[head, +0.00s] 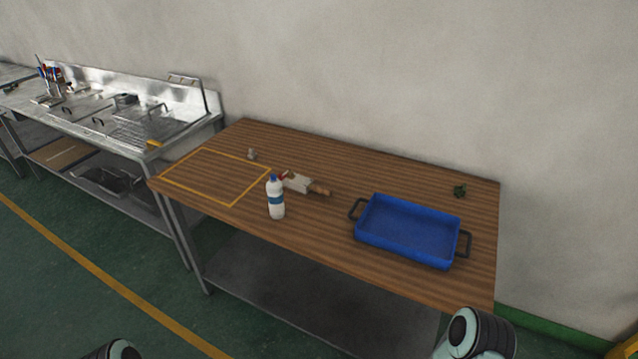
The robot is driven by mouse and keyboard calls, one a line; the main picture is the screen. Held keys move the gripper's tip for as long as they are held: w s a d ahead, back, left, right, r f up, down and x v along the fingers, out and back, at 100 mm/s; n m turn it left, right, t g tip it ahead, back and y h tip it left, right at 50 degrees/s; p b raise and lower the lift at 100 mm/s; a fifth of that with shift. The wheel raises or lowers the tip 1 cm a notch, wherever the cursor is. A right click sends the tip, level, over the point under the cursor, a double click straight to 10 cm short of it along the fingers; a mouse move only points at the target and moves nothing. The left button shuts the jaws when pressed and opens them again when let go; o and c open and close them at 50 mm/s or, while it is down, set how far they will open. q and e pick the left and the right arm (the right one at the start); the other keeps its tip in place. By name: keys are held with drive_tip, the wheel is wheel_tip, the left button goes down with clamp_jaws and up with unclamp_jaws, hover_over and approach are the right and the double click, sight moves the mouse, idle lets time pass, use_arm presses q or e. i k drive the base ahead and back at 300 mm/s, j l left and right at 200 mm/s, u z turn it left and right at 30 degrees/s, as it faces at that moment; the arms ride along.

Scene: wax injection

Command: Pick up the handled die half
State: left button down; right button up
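A pale block with a brown handle (298,182), which looks like the handled die half, lies on the wooden table (375,177) near its middle. Its handle points right, toward the blue tray. A white bottle with a blue cap and band (277,200) stands just in front of its left end and partly hides it. A small red part shows at that left end, too small to make out. Neither gripper shows; only rounded parts of my arms appear at the bottom edge, left of centre and right, away from the block.
A blue tray (371,200) with dark handles sits on the table's right part. A small grey item (252,154) lies near a yellow taped rectangle (203,200) at left. A small dark green object (459,190) is at far right. A metal counter (158,149) stands left.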

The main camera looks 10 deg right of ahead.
sight(300, 183)
drive_tip(key=i+j+z, duration=0.25)
drive_tip(key=z, duration=0.2)
drive_tip(key=i+j+z, duration=0.25)
drive_tip(key=j+z, duration=0.2)
